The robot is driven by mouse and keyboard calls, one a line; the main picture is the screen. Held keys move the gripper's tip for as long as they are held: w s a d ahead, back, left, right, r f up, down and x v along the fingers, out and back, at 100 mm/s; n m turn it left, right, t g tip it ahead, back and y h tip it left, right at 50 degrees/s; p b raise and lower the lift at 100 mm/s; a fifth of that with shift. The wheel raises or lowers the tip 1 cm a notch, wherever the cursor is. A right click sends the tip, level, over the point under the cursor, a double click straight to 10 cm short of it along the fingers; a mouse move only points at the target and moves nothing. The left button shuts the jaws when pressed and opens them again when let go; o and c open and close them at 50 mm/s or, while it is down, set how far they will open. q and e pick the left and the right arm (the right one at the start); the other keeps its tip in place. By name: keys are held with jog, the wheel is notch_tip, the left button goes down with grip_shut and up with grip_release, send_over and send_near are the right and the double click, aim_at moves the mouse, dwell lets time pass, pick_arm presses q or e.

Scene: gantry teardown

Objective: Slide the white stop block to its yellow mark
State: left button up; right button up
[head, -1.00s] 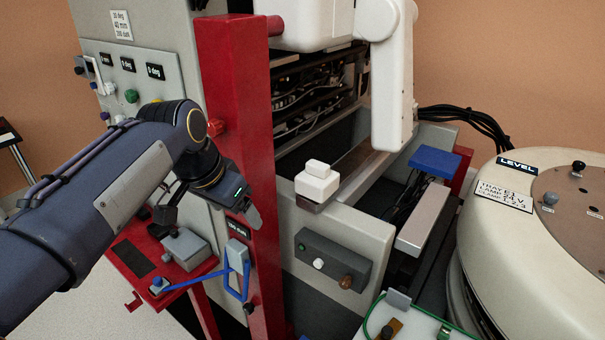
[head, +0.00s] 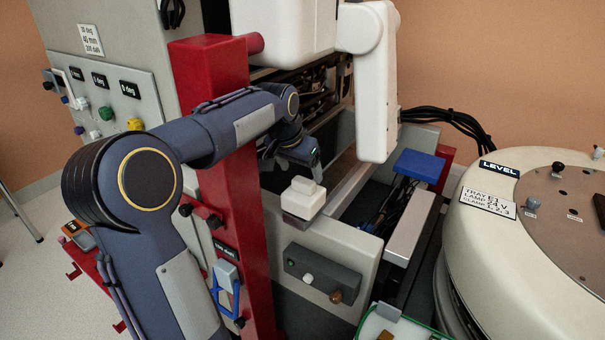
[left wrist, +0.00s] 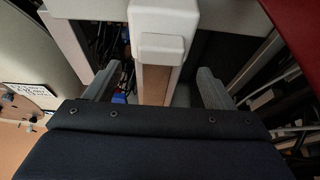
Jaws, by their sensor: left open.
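The white stop block (head: 303,197) has a smaller white knob on top. It sits at the near end of a pale rail (head: 346,190), on the machine's front wall. In the left wrist view the block (left wrist: 162,20) is at top centre, in line with the gap between my fingers. My left gripper (head: 293,168) is open and empty, just behind the block and apart from it. Both fingers show in the left wrist view (left wrist: 158,84), above the rail. I cannot make out the yellow mark. My right gripper is not in view.
A red post (head: 228,190) stands close beside my left arm. A white hanging arm (head: 374,85) is right of the gripper. A blue block (head: 419,165) and a dark switch box (head: 320,273) are near. A round cream housing (head: 490,250) fills the right.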

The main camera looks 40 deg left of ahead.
aim_at(303, 181)
pick_arm(q)
jog(key=shift+s+x, duration=0.1)
jog(key=shift+x, duration=1.05)
jog(key=shift+s+x, duration=0.15)
jog(key=shift+x, duration=1)
jog(key=shift+c, duration=0.3)
jog(key=c, duration=1.3)
jog(key=shift+w+r+p, duration=0.1)
jog(key=shift+w+p, duration=0.2)
jog(key=shift+p, duration=0.1)
jog(key=w+p, duration=0.1)
jog(key=w, duration=0.1)
jog(key=w+p, duration=0.1)
jog(key=w, duration=0.1)
jog(key=shift+a, duration=0.2)
jog(key=shift+w, duration=0.25)
jog(key=shift+a, duration=0.1)
jog(key=o, duration=1.4)
jog(key=shift+c, duration=0.2)
